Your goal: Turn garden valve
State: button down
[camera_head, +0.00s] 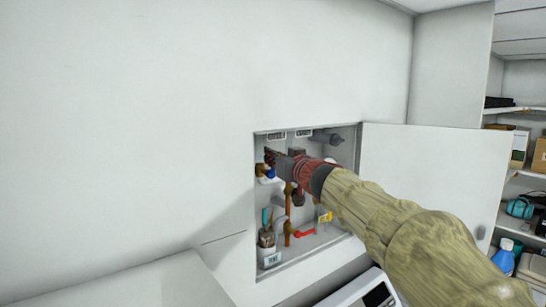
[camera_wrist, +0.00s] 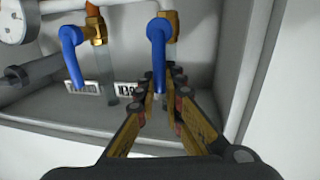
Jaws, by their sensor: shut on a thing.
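Two blue valve handles on brass fittings show in the wrist view. The left handle (camera_wrist: 73,55) is bent and free. The right handle (camera_wrist: 159,38) runs down between the fingers of my gripper (camera_wrist: 161,84), which are shut on its end. In the head view my gripper (camera_head: 271,160) reaches into the open wall cabinet (camera_head: 345,230), near its left side. A bit of blue handle (camera_head: 270,172) shows just below it there. My gripper and arm hide much of the piping. The labels (camera_wrist: 126,89) are too small to read, so I cannot tell which valve is the garden one.
The cabinet door (camera_head: 425,175) stands open to the right of the recess. A red handle (camera_head: 305,233), a yellow tag (camera_head: 325,217) and a bottle (camera_head: 269,257) are low in the cabinet. The cabinet side wall (camera_wrist: 238,60) is close to my gripper. Stocked shelves (camera_head: 520,170) stand far right.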

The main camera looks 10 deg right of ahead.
jog(key=shift+d, duration=0.1)
dwell(0.4)
jog(key=w+d+f+m+g+y, duration=0.1)
jog(key=d+f+m, duration=0.1)
jog(key=m, duration=0.5)
jog(key=w+d+f+m+g+y+b, duration=0.1)
jog(key=d+f+m+g, duration=0.1)
jog(key=m, duration=0.6)
jog(key=shift+w+d+f+m+y, duration=0.15)
jog(key=shift+d+f+m+y, duration=0.15)
jog(key=shift+d+f, duration=0.6)
jog(key=shift+a+f, duration=0.25)
jog(key=shift+f, duration=0.05)
jog(key=c, duration=1.9)
grip_release()
jog(key=shift+r, duration=0.1)
jog(key=shift+r, duration=0.1)
jog(key=v, duration=1.2)
